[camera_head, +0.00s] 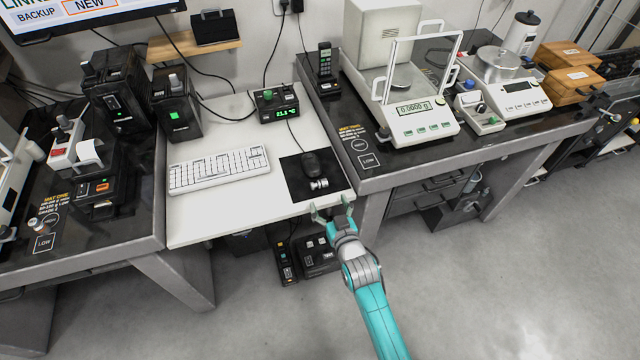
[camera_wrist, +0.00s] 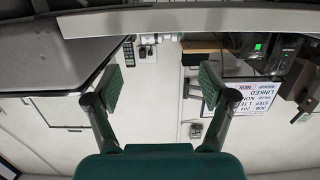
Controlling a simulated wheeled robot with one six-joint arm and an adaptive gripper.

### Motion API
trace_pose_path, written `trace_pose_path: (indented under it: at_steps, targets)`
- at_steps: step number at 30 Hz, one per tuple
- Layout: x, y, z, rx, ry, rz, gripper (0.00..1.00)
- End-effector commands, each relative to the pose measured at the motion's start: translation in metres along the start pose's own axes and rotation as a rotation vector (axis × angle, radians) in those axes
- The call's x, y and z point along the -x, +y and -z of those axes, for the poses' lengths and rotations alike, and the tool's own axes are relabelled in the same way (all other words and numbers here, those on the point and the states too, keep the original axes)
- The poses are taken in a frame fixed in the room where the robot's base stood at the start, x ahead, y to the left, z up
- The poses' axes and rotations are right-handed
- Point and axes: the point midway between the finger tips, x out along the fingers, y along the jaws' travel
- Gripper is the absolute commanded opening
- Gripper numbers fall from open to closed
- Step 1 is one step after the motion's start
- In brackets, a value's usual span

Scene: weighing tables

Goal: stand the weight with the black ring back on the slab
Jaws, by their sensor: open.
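A small shiny silver piece (camera_head: 318,184) lies on its side on the black mouse mat (camera_head: 297,187), just in front of the mouse; it looks like a weight with dark bands, but the black ring is too small to confirm. My gripper (camera_head: 332,210) is open and empty at the desk's front edge, just nearer than the silver piece and apart from it. Its open fingers also show in the wrist view (camera_wrist: 162,88), with no weight between them. Dark slab tops with printed HIGH and LOW marks lie left (camera_head: 110,228) and right (camera_head: 375,178) of the white desk. Another small weight (camera_head: 38,227) stands on the left slab.
The white desk (camera_head: 215,215) holds a keyboard (camera_head: 220,170), the mouse (camera_head: 311,163) and a green-lit display box (camera_head: 277,104). A balance with a glass shield (camera_head: 420,118) stands on the right slab. Black boxes and a printer (camera_head: 95,185) crowd the left one.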

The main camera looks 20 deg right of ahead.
Motion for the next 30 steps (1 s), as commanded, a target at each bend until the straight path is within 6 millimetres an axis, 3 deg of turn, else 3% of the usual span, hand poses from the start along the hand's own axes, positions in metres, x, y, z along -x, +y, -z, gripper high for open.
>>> trace_pose_path:
  at_steps: [6,14,24,30]
  targets:
    - [-0.032,0.0,0.0,0.0,0.0,0.0,0.82]
    - [-0.048,0.0,-0.001,0.0,0.0,0.0,0.82]
    - [-0.09,0.001,-0.004,0.0,0.0,0.0,0.82]
    - [-0.096,0.001,-0.004,0.0,-0.001,0.0,0.82]
